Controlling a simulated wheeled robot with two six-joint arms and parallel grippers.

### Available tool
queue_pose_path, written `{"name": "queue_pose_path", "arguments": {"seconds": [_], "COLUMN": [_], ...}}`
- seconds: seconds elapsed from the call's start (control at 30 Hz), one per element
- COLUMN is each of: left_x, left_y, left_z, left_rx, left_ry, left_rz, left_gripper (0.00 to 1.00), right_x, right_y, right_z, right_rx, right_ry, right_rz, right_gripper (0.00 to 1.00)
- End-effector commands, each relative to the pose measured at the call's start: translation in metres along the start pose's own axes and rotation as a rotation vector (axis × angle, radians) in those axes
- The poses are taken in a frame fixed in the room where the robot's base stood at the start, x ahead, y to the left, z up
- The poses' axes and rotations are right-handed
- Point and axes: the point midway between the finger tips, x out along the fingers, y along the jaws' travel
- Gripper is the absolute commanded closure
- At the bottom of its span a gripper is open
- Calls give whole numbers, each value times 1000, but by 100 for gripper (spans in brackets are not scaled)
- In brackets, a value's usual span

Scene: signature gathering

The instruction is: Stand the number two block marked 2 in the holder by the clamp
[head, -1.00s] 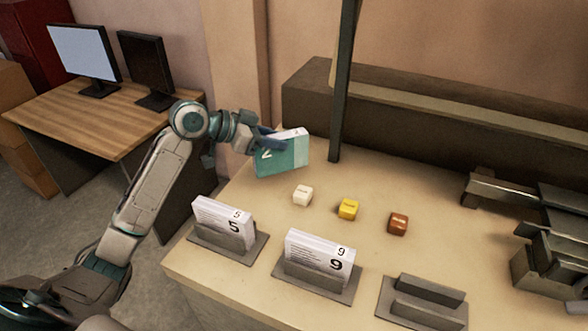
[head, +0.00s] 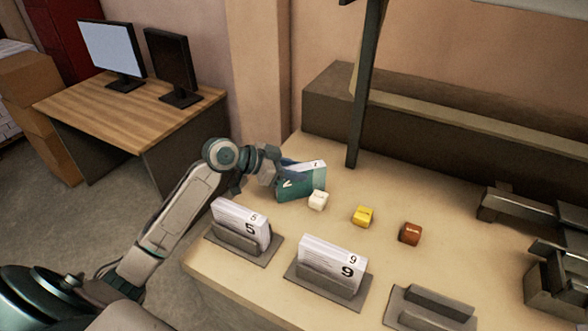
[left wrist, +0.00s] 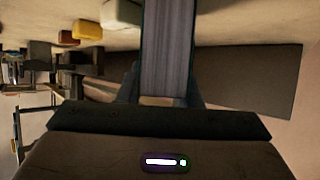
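The number two block (head: 298,186) has a teal cover with a white 2 and a pale page edge. My left gripper (head: 281,170) is shut on its left part and holds it tilted behind the white cube. I cannot tell whether its lower edge touches the table. In the left wrist view the block's striped page edge (left wrist: 167,45) stands between the fingers. An empty grey slotted holder (head: 432,306) is at the front right. Grey metal hardware (head: 550,270), perhaps the clamp, stands to its right. My right gripper is not in view.
Holders with block 5 (head: 241,226) and block 9 (head: 331,264) stand along the front edge. A white cube (head: 318,200), a yellow cube (head: 363,216) and a brown cube (head: 410,234) sit behind them. A dark post (head: 366,100) rises at the back.

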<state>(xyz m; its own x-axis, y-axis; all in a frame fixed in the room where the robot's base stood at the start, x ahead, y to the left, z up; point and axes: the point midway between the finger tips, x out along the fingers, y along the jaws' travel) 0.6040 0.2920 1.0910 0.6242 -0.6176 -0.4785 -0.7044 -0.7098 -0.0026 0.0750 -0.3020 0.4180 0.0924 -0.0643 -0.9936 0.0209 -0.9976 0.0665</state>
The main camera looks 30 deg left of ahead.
Motion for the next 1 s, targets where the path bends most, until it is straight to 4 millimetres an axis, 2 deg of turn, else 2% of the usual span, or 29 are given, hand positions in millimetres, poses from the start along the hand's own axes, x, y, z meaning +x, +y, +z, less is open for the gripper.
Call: {"name": "queue_pose_path", "arguments": {"seconds": [0.03, 0.07, 0.47, 1.0], "left_x": [0, 0, -4, -64], "left_y": [0, 0, 0, 0], "left_z": [0, 0, -2, 0], "left_rx": [0, 0, 1, 4], "left_ry": [0, 0, -1, -6], "left_rz": [0, 0, -1, -2], "left_gripper": [57, 51, 51, 51], "right_x": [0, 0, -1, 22], "right_y": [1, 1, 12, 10], "right_z": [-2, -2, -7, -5], "right_rx": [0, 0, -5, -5], "right_ry": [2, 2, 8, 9], "right_rz": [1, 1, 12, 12], "right_gripper": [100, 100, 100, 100]}}
